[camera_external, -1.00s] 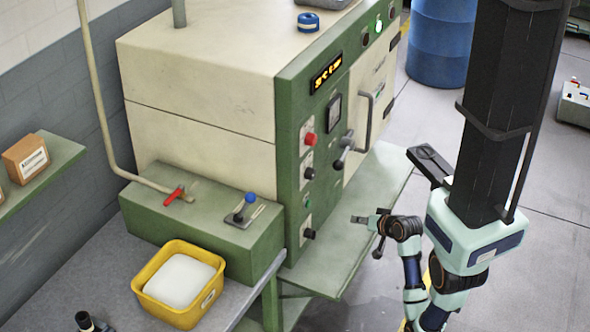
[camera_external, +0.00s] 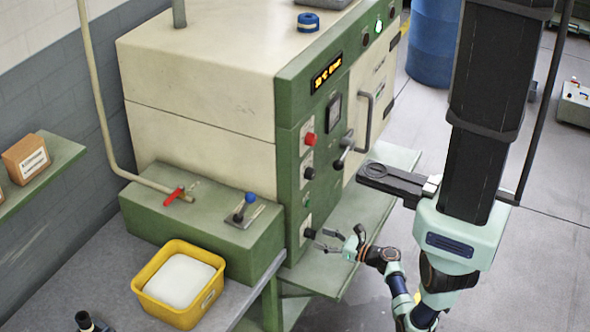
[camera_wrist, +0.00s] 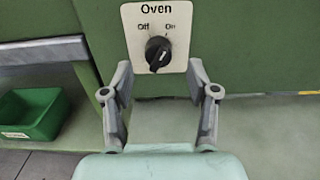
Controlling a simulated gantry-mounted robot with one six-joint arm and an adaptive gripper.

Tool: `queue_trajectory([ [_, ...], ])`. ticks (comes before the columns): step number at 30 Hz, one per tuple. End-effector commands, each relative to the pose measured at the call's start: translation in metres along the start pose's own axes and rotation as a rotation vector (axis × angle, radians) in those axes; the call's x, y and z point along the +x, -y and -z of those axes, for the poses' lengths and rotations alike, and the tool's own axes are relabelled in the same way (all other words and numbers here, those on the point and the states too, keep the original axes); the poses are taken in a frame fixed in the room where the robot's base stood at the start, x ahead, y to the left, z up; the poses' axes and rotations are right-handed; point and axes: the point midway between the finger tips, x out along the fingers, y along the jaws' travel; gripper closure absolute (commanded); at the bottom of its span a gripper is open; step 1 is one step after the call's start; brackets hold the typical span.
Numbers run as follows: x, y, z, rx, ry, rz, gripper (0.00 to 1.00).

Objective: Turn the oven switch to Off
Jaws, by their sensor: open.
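The oven switch (camera_wrist: 158,52) is a round black knob on a white plate (camera_wrist: 133,27) marked Oven, with Off at upper left and On at upper right. Its pale pointer mark leans to the upper right, toward On. In the external view the switch (camera_external: 309,234) is the lowest knob on the green front panel. My gripper (camera_wrist: 159,70) is open, its two fingers spread to either side of the switch and just below it in the wrist view. In the external view my gripper (camera_external: 322,240) is close in front of the switch; contact cannot be told.
A green shelf (camera_external: 345,262) runs along the oven's front, beneath my gripper. Above the switch are a black knob (camera_external: 309,173), a red button (camera_external: 310,139) and a lever (camera_external: 346,145). A green bin (camera_wrist: 35,112) shows at left in the wrist view. The yellow tub (camera_external: 157,285) stands apart.

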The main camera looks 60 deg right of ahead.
Motion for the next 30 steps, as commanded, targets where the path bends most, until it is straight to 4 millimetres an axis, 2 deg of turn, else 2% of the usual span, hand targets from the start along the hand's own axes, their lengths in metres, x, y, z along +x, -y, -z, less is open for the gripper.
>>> queue_trajectory([
  [3,0.021,-0.001,0.002,-0.001,0.001,-0.003,0.41],
  [6,0.03,-0.001,0.001,-0.001,0.0,-0.002,0.41],
  [15,0.033,-0.001,0.0,-0.002,-0.001,-0.001,0.43],
  [25,0.033,-0.001,0.0,-0.003,-0.001,-0.001,0.98],
  [30,0.033,-0.001,0.0,-0.008,-0.001,-0.001,1.0],
])
